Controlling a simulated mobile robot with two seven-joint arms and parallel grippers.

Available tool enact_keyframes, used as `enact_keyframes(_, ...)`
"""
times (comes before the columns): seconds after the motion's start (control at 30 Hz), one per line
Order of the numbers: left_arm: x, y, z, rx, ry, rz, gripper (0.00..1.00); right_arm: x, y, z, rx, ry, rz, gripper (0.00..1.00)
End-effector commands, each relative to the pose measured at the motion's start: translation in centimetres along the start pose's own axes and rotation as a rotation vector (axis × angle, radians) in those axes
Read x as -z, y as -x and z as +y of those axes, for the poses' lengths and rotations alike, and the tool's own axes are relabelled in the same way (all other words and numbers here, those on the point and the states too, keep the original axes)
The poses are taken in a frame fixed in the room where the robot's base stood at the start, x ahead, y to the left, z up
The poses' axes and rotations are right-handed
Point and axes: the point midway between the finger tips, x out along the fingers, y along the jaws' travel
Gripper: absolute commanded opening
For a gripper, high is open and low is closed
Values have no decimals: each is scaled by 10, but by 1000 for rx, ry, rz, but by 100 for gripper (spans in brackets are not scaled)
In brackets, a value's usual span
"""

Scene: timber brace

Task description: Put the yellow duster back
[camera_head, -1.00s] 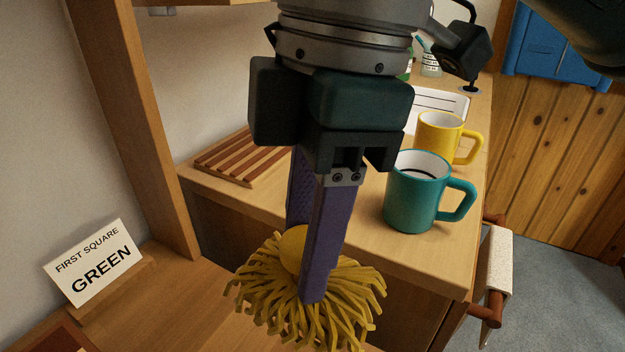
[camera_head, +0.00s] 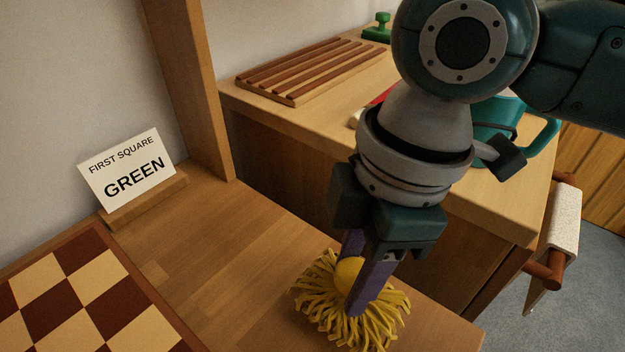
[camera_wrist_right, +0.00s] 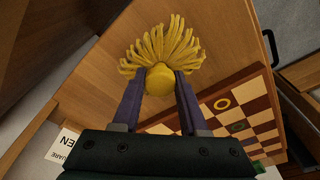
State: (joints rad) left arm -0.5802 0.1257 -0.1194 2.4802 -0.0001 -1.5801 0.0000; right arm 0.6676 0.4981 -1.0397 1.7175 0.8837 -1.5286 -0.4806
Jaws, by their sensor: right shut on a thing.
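The yellow duster (camera_head: 385,325) has a round yellow knob and a fringe of yellow strands. In the head view it is low over the wooden surface right of the checkered board; I cannot tell whether its strands touch the wood. My right gripper (camera_head: 362,278) points down with its purple fingers shut on the knob. The right wrist view shows the knob (camera_wrist_right: 159,80) between the two fingers, with the fringe (camera_wrist_right: 160,45) spreading beyond them. My left gripper does not show.
A checkered board (camera_head: 75,300) lies at the left, with a "FIRST SQUARE GREEN" card (camera_head: 127,172) behind it. A higher counter holds a slatted wooden rack (camera_head: 310,70) and a teal mug (camera_head: 540,135), partly behind my arm. A cloth (camera_head: 563,222) hangs at the right.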

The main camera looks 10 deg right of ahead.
Motion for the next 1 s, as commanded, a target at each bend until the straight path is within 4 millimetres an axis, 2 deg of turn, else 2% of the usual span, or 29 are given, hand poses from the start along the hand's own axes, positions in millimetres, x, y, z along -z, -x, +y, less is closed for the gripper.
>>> enact_keyframes(0.03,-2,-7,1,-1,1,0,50,-2,-13,-1,3,-1,-2,0)
enact_keyframes(0.17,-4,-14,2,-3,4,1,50,-5,-31,-1,4,-1,-1,0)
enact_keyframes(0.53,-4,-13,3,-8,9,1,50,-5,-34,0,1,0,0,0)
enact_keyframes(0.57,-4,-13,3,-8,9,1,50,-5,-34,0,1,0,0,44)
enact_keyframes(0.8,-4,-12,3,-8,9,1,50,-5,-34,0,1,0,-1,71)
enact_keyframes(1.0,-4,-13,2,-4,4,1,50,-5,-34,0,1,0,-1,73)
